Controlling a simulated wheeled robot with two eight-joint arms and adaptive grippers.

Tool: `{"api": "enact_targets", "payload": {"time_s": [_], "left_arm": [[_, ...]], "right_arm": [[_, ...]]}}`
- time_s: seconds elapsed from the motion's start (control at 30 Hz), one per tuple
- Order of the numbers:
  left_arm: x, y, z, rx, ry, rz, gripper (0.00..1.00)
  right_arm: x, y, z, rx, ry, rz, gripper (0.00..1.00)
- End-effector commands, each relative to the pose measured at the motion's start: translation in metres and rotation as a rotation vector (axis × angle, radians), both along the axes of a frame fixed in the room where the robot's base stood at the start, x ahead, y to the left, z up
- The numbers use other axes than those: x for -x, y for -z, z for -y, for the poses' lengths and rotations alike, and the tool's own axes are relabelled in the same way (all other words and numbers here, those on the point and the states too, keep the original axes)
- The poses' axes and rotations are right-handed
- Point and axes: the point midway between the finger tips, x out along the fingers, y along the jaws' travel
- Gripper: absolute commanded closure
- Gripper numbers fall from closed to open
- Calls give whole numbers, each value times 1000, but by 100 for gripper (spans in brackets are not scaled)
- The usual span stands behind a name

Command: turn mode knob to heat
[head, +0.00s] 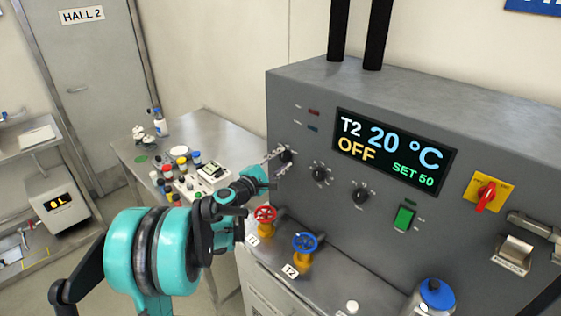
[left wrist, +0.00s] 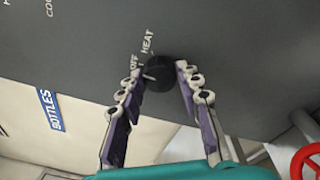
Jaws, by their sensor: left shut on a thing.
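The mode knob (left wrist: 158,74) is a small black dial on the grey panel, with HEAT, OFF and COOL lettering around it in the left wrist view. A small white mark on it lies on the OFF side. In the head view it is the leftmost dial (head: 286,155), partly hidden. My left gripper (left wrist: 160,70) has its two fingers on either side of the knob and is shut on it. In the head view the left gripper (head: 277,158) reaches the panel from the left. The display (head: 393,152) reads T2 20 °C, OFF, SET 50. My right gripper is not in view.
Two more black dials (head: 320,173) sit right of the knob. A red valve wheel (head: 265,214) and a blue one (head: 305,241) stand below, close to my arm. A side table (head: 195,125) holds several bottles and small items. A red switch (head: 486,195) is far right.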

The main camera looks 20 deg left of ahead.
Motion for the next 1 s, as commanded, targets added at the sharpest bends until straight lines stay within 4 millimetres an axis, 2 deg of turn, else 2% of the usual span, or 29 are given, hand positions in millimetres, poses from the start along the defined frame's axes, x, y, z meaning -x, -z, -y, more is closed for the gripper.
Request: {"api": "enact_targets", "payload": {"time_s": [0.7,1.0], "left_arm": [[0,4,0,-545,1,190,95],[0,4,0,-711,2,247,95]], "right_arm": [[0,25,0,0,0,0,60],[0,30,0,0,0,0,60]]}}
